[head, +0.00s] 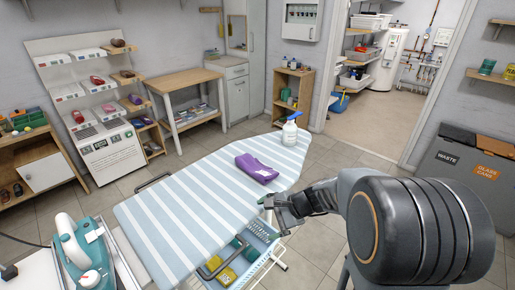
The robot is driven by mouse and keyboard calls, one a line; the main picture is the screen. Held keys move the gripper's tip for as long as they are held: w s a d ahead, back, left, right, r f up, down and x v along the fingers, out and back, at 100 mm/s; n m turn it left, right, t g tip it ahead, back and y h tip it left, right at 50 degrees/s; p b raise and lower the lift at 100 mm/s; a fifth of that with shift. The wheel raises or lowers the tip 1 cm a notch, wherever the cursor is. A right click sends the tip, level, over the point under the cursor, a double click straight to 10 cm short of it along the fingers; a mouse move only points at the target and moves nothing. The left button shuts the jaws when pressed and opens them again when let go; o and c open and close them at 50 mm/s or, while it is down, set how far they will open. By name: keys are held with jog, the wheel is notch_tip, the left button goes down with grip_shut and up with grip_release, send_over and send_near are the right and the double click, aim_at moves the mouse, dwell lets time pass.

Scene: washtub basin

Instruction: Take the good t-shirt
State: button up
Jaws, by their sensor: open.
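A folded purple cloth (256,168), which looks like a t-shirt, lies on the blue-and-white striped ironing board (180,212), towards its far right end. I cannot tell from this view whether it is the good one. My gripper (270,216) is at the right edge of the board, nearer to me than the purple cloth and apart from it. Its jaws are open, with nothing seen between them. My arm comes in from the right and hides part of the floor.
A white spray bottle (289,131) stands on the board beyond the cloth. A teal iron (78,249) is at the lower left. A basket (274,244) with yellow and teal things sits below the board. Waste bins (462,165) stand at the right.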

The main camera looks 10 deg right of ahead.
jog(key=w+d+r+m+t+y+p, duration=0.1)
jog(key=w+d+r+m+t+p, duration=0.3)
jog(key=w+m, duration=0.25)
jog(key=m+t+h+p, duration=0.2)
jog(key=m+t+p, duration=0.25)
jog(key=m, duration=0.35)
send_near(272, 173)
jog(key=shift+m+g, duration=0.25)
jog(key=shift+m, duration=0.2)
jog(key=x, duration=0.2)
jog(key=p+x, duration=0.1)
jog(key=x, duration=0.3)
jog(key=shift+w+a+r, duration=0.2)
jog(key=shift+w+a, duration=0.05)
jog(key=shift+w, duration=0.05)
jog(key=shift+f+p+x, duration=0.1)
jog(key=shift+p+x, duration=0.5)
jog(key=shift+x, duration=0.95)
jog(key=shift+f+p+x, duration=0.15)
jog(key=shift+p+x, duration=0.45)
jog(key=shift+x, duration=0.95)
jog(key=shift+d, duration=0.15)
jog(key=shift+c, duration=0.3)
jog(key=c, duration=0.7)
jog(key=shift+o, duration=0.2)
jog(key=shift+r, duration=0.1)
